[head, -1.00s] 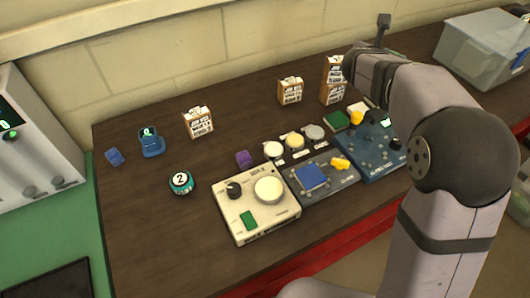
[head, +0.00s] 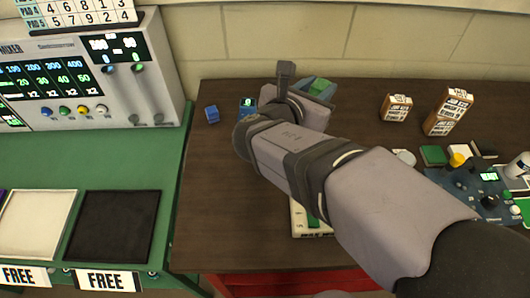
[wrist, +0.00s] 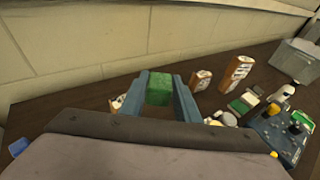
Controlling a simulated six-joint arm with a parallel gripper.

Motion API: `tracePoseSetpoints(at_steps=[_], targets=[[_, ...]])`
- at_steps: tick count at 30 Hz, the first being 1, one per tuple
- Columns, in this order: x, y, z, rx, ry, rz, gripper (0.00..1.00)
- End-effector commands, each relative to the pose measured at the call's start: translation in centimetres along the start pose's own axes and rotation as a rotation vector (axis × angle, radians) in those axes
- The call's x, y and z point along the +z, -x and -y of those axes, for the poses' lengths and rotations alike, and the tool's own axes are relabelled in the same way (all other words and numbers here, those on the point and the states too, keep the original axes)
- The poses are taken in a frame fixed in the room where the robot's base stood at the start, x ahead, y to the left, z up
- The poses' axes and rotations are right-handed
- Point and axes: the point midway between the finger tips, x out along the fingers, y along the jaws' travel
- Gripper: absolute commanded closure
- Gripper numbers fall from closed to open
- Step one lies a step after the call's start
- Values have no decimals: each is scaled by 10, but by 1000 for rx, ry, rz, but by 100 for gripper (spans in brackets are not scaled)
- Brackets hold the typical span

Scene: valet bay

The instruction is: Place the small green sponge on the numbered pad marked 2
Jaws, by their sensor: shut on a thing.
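The small green sponge (wrist: 159,88) is held between the two blue-grey fingers of my gripper (wrist: 160,92) in the wrist view. In the head view the sponge (head: 318,86) shows at the end of my gripper (head: 314,89), above the far part of the dark wooden table. I cannot make out a pad marked 2. A white pad (head: 36,222) and a black pad (head: 113,225) lie on the green bench at left, each with a FREE label in front. My arm hides much of the table's middle.
A mixer console (head: 85,75) stands on the green bench (head: 130,165). A small blue block (head: 212,114) and a blue thing with a lit display (head: 248,106) sit near the table's back left. Brown-and-white boxes (head: 396,108) and a blue device (head: 470,190) are at right. The table's left strip is clear.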

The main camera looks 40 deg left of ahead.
Motion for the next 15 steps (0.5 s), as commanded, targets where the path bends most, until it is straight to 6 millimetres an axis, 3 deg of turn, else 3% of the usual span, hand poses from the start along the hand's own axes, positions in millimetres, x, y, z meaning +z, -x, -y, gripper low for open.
tracePoseSetpoints(at_steps=[1,6,13,15], targets=[[-5,22,-17,40,14,2,92],[-18,76,-51,125,41,10,92],[-29,118,-71,191,62,16,92],[-40,115,-71,189,70,14,92]])
